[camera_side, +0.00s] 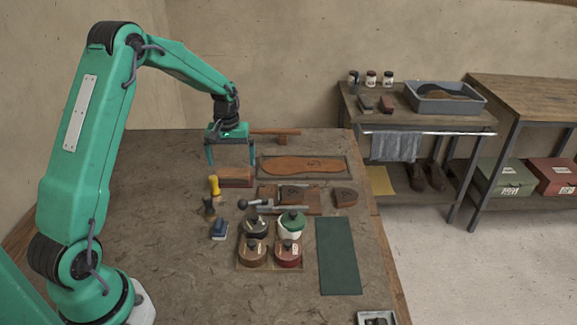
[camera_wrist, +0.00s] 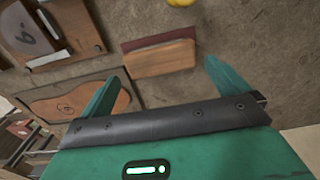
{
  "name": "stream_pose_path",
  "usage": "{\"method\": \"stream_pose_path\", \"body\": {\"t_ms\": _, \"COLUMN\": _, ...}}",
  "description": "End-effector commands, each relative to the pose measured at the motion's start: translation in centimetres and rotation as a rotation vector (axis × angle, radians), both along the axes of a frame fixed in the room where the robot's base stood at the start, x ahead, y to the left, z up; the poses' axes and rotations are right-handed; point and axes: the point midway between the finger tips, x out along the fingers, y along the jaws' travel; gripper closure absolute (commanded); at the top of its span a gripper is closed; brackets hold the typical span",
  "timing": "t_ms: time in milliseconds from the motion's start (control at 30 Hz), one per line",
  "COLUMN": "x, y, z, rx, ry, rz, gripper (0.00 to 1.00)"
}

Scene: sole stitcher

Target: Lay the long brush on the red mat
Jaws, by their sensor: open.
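My gripper (camera_side: 231,156) is open and empty above a low wooden block with a dark red strip (camera_side: 235,178). In the wrist view the block (camera_wrist: 162,60) lies just beyond the gap between my two fingertips (camera_wrist: 165,80), apart from them. I cannot tell whether this block is the long brush or whether the red strip is part of it or a mat under it. I see no other clear red mat. A plain dark green mat (camera_side: 338,255) lies empty at the right front of the bench.
A brown sole on a board (camera_side: 302,167) lies right of my gripper, with a wooden hammer-like tool (camera_side: 276,133) behind. A yellow-handled tool (camera_side: 214,185), a blue brush-like block (camera_side: 219,229) and several round tins (camera_side: 252,252) stand in front. The left bench is clear.

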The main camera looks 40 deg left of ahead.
Motion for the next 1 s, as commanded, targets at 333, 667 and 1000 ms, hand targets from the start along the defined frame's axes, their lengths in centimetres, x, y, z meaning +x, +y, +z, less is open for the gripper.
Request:
{"method": "stream_pose_path", "body": {"t_ms": 333, "x": 0.0, "y": 0.0, "z": 5.4, "rx": 0.001, "ry": -0.002, "rz": 0.0, "gripper": 0.0}}
{"method": "stream_pose_path", "body": {"t_ms": 667, "x": 0.0, "y": 0.0, "z": 7.1, "rx": 0.0, "ry": 0.0, "rz": 0.0, "gripper": 0.0}}
{"method": "stream_pose_path", "body": {"t_ms": 1000, "x": 0.0, "y": 0.0, "z": 7.1, "rx": 0.0, "ry": 0.0, "rz": 0.0, "gripper": 0.0}}
